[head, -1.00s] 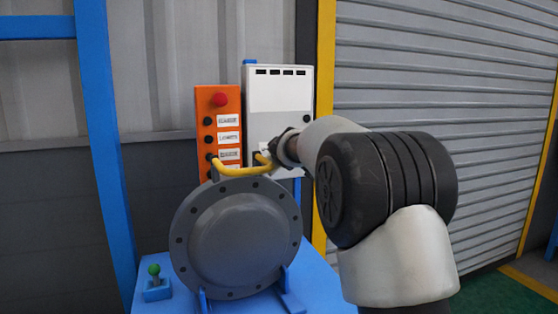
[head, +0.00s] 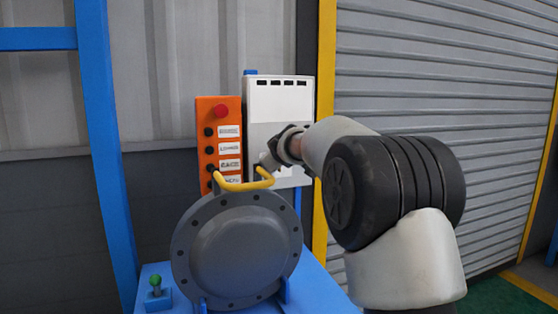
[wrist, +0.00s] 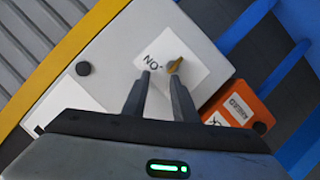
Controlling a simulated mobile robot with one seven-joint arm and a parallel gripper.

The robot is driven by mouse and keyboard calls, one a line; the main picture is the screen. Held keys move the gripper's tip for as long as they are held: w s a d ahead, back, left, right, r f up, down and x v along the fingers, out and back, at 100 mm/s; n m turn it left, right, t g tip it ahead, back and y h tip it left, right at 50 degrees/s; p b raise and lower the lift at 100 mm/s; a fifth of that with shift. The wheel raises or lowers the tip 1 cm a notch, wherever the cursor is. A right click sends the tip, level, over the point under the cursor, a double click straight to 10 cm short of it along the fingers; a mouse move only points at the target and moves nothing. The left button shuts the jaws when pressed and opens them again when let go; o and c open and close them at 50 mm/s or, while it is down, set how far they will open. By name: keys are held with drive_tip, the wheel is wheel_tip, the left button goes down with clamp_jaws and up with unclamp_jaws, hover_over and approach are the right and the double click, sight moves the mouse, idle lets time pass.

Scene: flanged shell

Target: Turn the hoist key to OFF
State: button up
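The hoist key (wrist: 175,66) is a small brass-yellow key on a white label plate (wrist: 190,80) on the pale cabinet's face. The fingertips point at the label, with the key just beyond the right fingertip. I cannot tell whether they touch. In the head view my gripper (head: 268,160) is in front of the cabinet's lower part (head: 281,105), and the key is hidden there.
An orange button box (head: 233,112) with a red button stands left of the cabinet. A yellow handle (head: 240,186) curves just below my gripper, above the grey flanged shell (head: 237,250). A green-knobbed lever (head: 155,280) stands at the lower left. A roller shutter (head: 440,80) is at right.

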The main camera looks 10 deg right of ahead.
wheel_tip(320, 180, up, 7)
drive_tip(key=p, duration=0.2)
drive_tip(key=shift+f, duration=0.2)
drive_tip(key=s+d+f+m+g+y+p, duration=0.1)
drive_tip(key=s+d+m+y+p, duration=0.15)
drive_tip(key=s+p, duration=0.55)
drive_tip(key=s+d+f+m+y+p, duration=0.1)
drive_tip(key=s+d+f+m+p, duration=0.15)
drive_tip(key=s+p, duration=0.5)
drive_tip(key=a+b+x, duration=0.1)
drive_tip(key=b+x, duration=0.3)
drive_tip(key=x, duration=1.2)
drive_tip(key=shift+w+a, duration=0.2)
drive_tip(key=shift+b, duration=0.3)
clamp_jaws()
